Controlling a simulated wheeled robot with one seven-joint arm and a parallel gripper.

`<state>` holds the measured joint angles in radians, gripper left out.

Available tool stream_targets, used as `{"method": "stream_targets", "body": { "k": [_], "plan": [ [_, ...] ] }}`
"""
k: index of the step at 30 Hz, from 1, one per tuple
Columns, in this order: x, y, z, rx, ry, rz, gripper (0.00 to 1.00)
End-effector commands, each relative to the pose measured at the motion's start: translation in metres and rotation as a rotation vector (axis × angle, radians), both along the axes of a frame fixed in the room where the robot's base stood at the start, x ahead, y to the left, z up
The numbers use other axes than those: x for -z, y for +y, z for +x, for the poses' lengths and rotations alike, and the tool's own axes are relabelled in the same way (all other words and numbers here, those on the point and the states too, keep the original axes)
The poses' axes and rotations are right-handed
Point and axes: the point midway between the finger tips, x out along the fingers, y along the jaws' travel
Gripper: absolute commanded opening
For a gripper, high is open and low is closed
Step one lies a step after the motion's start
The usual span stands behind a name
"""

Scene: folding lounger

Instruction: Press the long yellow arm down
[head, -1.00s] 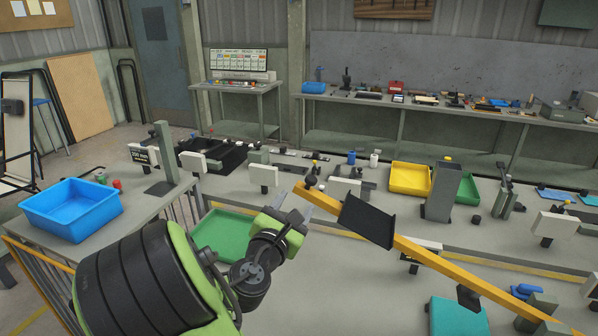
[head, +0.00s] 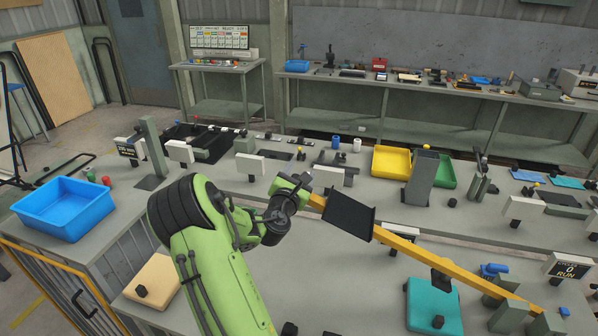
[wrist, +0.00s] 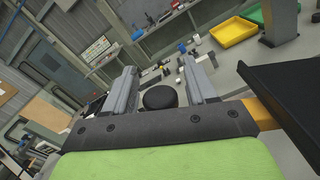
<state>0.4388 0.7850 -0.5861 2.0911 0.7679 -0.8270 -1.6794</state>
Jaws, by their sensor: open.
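The long yellow arm (head: 405,246) slopes in the head view from its raised left end down to a mount at the lower right. A black plate (head: 348,215) is fixed across it near the raised end. My gripper (head: 308,180) is at that raised end and partly hides it. In the wrist view my gripper (wrist: 160,66) is open, with its two grey fingers apart. A round black knob (wrist: 160,97) shows between the fingers, and I cannot tell whether they touch it. A short piece of the yellow arm (wrist: 262,113) shows at the right.
A teal block (head: 432,300) lies below the yellow arm. A grey post (head: 421,180) and a yellow tray (head: 390,161) stand behind it. A blue bin (head: 62,208) is on the left bench. White signs on stands dot the bench.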

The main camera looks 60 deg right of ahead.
Motion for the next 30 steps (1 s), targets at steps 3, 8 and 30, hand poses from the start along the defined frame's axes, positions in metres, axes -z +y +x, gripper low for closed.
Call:
{"method": "stream_targets", "body": {
  "k": [3, 8, 30],
  "plan": [
    [0.001, 0.0, 0.0, 0.0, 0.0, 0.001, 0.56],
    [0.001, 0.001, 0.0, 0.0, -0.001, 0.0, 0.32],
    [0.076, 0.004, 0.027, -0.002, 0.098, -0.012, 0.0]
  ]
}}
